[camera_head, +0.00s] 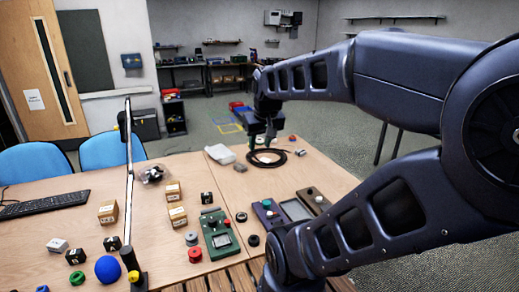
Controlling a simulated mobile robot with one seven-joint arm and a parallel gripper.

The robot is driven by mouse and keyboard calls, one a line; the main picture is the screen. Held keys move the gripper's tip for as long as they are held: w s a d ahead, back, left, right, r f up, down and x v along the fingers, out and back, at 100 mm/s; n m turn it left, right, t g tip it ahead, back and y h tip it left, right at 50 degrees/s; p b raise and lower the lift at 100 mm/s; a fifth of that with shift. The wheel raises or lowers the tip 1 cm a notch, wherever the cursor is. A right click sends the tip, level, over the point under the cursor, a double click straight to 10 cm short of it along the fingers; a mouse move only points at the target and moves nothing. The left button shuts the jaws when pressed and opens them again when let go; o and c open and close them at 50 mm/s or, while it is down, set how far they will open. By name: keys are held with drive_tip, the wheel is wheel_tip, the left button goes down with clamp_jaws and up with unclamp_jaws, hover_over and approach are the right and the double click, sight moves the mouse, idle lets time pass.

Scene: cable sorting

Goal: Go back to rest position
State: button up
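My gripper (261,144) is at the end of my arm, which reaches in from the right side of the view. It points down above the far part of the right table. Its two small dark fingers look apart, with a gap between them and nothing visible held. A black cable coil (281,160) lies on the table just below and beside the gripper. From this view I cannot tell the exact height of the fingers above the coil.
The wooden table (182,272) holds a green device (219,235), a purple device (267,214), several small boxes, a blue ball (108,268) and a keyboard (45,204). A thin upright post (129,170) stands at left. A white object (219,154) lies left of the gripper.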

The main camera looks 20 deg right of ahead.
drive_tip(key=shift+s+a+f, duration=0.25)
drive_tip(key=shift+s+a, duration=0.15)
drive_tip(key=shift+s, duration=0.3)
drive_tip(key=shift+s+a+f, duration=0.25)
drive_tip(key=shift+s+a, duration=0.1)
drive_tip(key=shift+s, duration=0.3)
